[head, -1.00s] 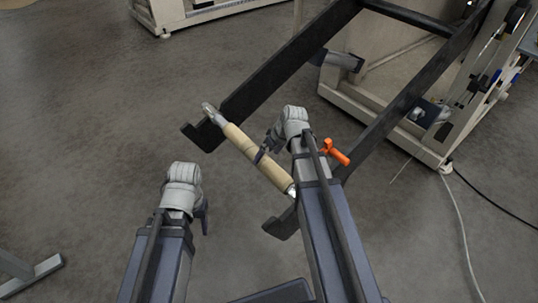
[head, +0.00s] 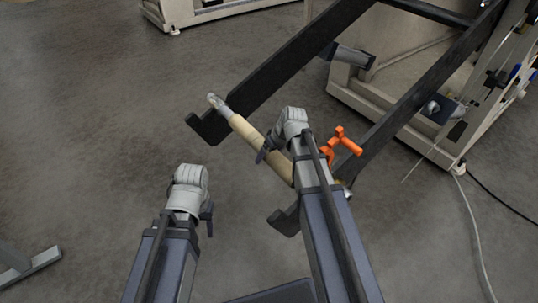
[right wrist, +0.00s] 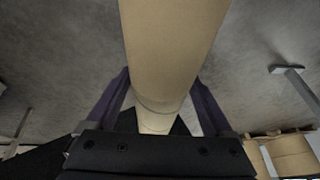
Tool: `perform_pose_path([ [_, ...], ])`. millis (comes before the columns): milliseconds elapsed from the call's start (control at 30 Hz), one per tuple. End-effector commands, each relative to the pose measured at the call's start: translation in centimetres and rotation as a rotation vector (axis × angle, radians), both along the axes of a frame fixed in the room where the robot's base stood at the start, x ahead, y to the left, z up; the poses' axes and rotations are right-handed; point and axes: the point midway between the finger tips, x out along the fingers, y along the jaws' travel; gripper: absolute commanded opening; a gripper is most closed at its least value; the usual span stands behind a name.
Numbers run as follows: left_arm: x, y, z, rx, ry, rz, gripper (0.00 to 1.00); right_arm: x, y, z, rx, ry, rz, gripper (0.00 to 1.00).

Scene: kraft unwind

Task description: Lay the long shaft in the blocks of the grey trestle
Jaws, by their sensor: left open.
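The long shaft shows a silver end (head: 217,103) and a tan tube (head: 248,135), running diagonally across two black arms in the head view. Its near end is partly hidden by my right arm. My right gripper (head: 265,152) is at the tube; in the right wrist view its fingers (right wrist: 162,100) lie against both sides of the tan tube (right wrist: 172,45). My left gripper (head: 208,215) is open and empty, left of the shaft and apart from it. A grey metal foot (head: 30,272) stands at the lower left, possibly the trestle's; no blocks show.
The far black arm (head: 265,80) and near black arm (head: 415,95) reach out from a beige machine (head: 390,110). An orange handled part (head: 345,142) is beside my right arm. A cable (head: 475,220) lies on the floor at right.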

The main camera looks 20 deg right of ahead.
Motion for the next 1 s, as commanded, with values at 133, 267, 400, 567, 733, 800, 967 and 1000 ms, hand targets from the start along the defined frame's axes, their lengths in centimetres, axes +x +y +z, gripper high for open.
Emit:
perform_pose_path([
  [133,0.00,0.00,0.00,0.000,0.000,0.000,0.57,-0.01,0.00,0.00,0.000,0.000,0.000,0.69],
  [267,0.00,0.00,-0.01,0.000,0.000,0.000,0.57,-0.02,0.00,-0.01,0.000,0.000,0.000,0.54],
  [400,0.00,0.00,-0.01,0.000,0.000,0.000,0.57,-0.02,-0.01,-0.01,0.000,0.000,0.000,0.38],
  [567,0.00,0.00,-0.01,0.000,0.000,0.000,0.57,-0.02,-0.01,-0.01,0.000,0.000,0.000,0.20],
  [733,0.00,0.00,-0.01,0.000,0.000,0.000,0.57,-0.02,-0.01,-0.01,0.000,0.000,0.000,0.01],
  [800,0.00,0.00,-0.01,0.000,0.000,0.000,0.57,-0.02,-0.01,-0.01,0.000,0.000,0.000,0.00],
  [967,0.00,0.00,-0.01,0.000,0.000,0.000,0.57,-0.03,-0.01,-0.01,0.000,0.000,0.000,0.00],
  [1000,0.00,0.00,-0.01,0.000,0.000,0.000,0.57,-0.03,-0.01,-0.01,0.000,0.000,0.000,0.71],
])
